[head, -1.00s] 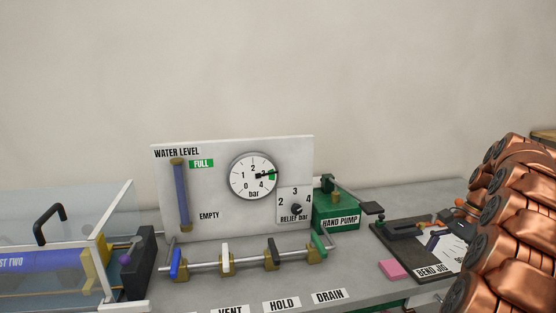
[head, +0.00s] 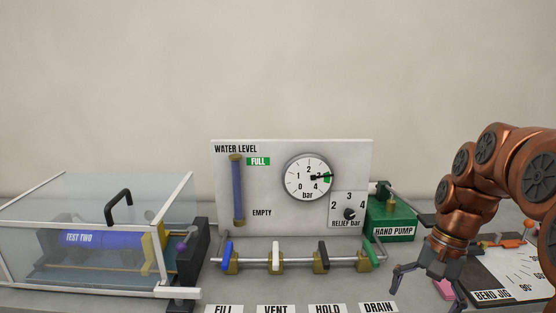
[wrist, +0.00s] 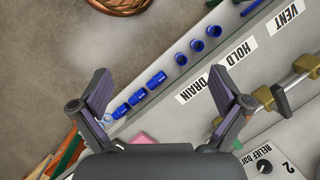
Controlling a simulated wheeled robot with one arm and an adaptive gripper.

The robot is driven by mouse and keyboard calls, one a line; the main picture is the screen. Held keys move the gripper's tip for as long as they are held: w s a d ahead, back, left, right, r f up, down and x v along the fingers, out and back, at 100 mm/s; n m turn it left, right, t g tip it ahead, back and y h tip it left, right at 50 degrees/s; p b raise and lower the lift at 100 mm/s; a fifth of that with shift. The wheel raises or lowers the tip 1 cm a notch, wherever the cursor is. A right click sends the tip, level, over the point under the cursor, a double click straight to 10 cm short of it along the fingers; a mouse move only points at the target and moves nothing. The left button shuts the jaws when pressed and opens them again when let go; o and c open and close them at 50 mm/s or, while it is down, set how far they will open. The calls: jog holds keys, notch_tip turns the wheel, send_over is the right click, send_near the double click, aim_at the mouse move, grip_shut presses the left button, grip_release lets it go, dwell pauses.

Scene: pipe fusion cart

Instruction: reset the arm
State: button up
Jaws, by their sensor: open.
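My arm is copper-coloured and stands at the right in the head view. My gripper (head: 424,283) hangs at its end, fingers spread, in front of the bend jig. In the wrist view my gripper (wrist: 162,98) is open, with its two dark fingers wide apart and nothing between them. Below it are the bench front edge and several blue fittings (wrist: 157,79), apart from the fingers.
The panel (head: 270,205) has a gauge (head: 309,177) and a valve row in front. A clear box (head: 60,215) holds a blue TEST TWO pipe. The green hand pump (head: 393,224), bend jig (head: 510,268) and pink block (head: 444,289) are at the right.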

jog(key=s+a+f+n+h, duration=0.1)
jog(key=s+a+f+n, duration=0.1)
jog(key=s, duration=0.4)
jog(key=s+a+f+n+h, duration=0.1)
jog(key=s+a+f+n, duration=0.1)
jog(key=s+a, duration=0.3)
jog(key=s+a+f+n, duration=0.3)
jog(key=s+n, duration=0.1)
jog(key=s, duration=0.5)
jog(key=shift+s+a+h, duration=0.2)
jog(key=shift+h, duration=0.2)
jog(key=shift+f, duration=0.1)
